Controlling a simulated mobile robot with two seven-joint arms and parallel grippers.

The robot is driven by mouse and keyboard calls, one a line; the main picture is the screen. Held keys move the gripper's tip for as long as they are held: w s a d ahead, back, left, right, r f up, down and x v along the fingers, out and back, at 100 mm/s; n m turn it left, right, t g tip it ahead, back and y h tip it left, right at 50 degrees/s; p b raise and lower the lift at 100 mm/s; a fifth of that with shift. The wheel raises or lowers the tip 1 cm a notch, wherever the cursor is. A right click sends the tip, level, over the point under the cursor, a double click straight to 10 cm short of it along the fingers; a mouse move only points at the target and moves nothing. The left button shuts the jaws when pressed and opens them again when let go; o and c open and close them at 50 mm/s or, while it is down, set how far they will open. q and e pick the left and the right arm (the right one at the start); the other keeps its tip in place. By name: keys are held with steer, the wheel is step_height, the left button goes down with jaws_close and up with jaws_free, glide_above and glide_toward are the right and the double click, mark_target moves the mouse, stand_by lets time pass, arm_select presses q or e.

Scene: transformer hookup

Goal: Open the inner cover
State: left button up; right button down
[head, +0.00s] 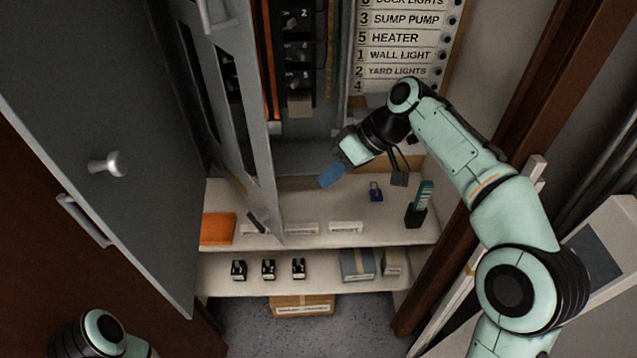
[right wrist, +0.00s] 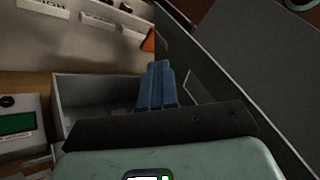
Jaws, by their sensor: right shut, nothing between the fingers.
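The inner cover (head: 240,85) is a grey panel with a slotted opening and a light handle near its top. In the head view it stands swung out at an angle from the cabinet, left of the exposed breakers (head: 297,50). My right gripper (head: 331,175) is shut and empty, its blue fingers low in front of the cabinet, right of the cover and apart from it. In the right wrist view the blue fingers (right wrist: 157,85) are together beside a dark grey panel; I cannot tell which panel. My left gripper is out of view; only part of my left arm shows.
The outer door (head: 100,135) stands open at the left. Small black parts sit on the lower shelf (head: 325,283). A wooden post (head: 520,110) stands right.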

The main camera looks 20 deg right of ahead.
mark_target(278, 219)
steer(key=a+f, duration=0.4)
steer(key=a, duration=0.1)
steer(key=a+f+b, duration=0.1)
steer(key=a+f, duration=0.1)
steer(key=a, duration=0.1)
steer(key=shift+s+a+f, duration=0.2)
steer(key=shift+a+f, duration=0.05)
steer(key=shift+f, duration=0.05)
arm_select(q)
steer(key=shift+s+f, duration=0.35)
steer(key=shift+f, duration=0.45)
